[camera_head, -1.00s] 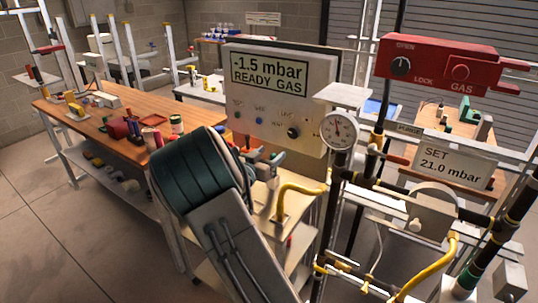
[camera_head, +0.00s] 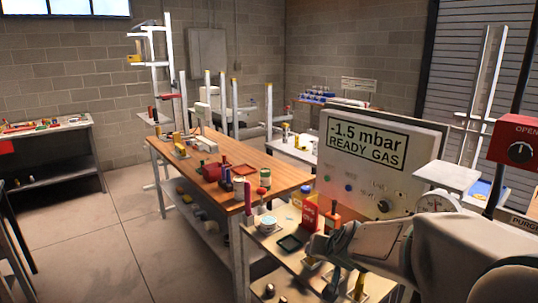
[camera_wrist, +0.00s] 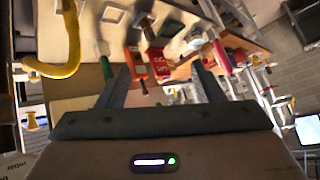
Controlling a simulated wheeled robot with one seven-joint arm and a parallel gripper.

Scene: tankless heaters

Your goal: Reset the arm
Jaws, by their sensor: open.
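My gripper (camera_wrist: 160,68) shows in the wrist view with its two dark fingers spread apart and nothing between them. Beyond the fingers are a red box (camera_wrist: 159,63) and an orange handheld device (camera_wrist: 133,62) on a light shelf top. The view is tilted and partly blurred. In the head view my arm (camera_head: 430,255) stretches across the lower right, in front of the shelf cart and below the gas panel. The fingers cannot be made out in the head view.
The gas panel (camera_head: 375,150) reads -1.5 mbar READY GAS. The small cart (camera_head: 258,243) holds the red box (camera_head: 309,212) and tools close to my arm. A wooden workbench (camera_head: 225,180) stands behind. The floor (camera_head: 110,235) at left is clear.

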